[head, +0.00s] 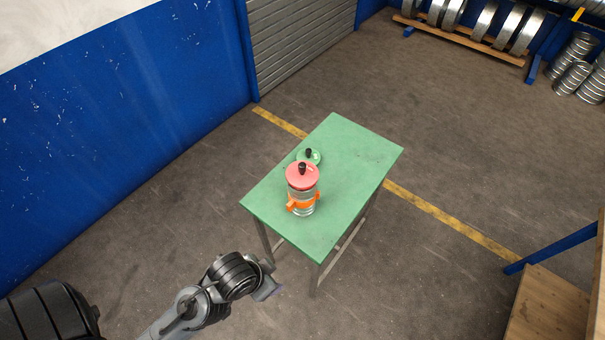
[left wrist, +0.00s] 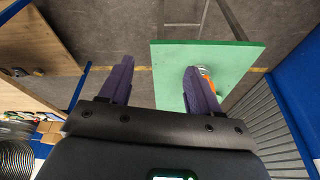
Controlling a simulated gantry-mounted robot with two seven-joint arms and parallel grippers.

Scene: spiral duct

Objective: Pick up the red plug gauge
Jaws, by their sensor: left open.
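The red plug gauge (head: 302,174) is a red disc with a black knob. It sits on top of a short metal duct (head: 302,208) with an orange clamp (head: 291,204) around it, standing upright on the green table (head: 350,150). My left gripper (head: 268,288) is beyond the table's near edge, to the lower left of the gauge and apart from it. In the left wrist view its two purple fingers (left wrist: 160,85) are spread with nothing between them. The right finger there covers most of the duct (left wrist: 203,72); the red gauge cannot be made out. My right gripper is not in view.
A green gauge with a black knob (head: 309,156) is just behind the duct. The right half of the table is clear. A blue wall (head: 130,120) stands at left. A wooden surface (head: 545,308) with a blue frame is at lower right. Duct racks stand far back.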

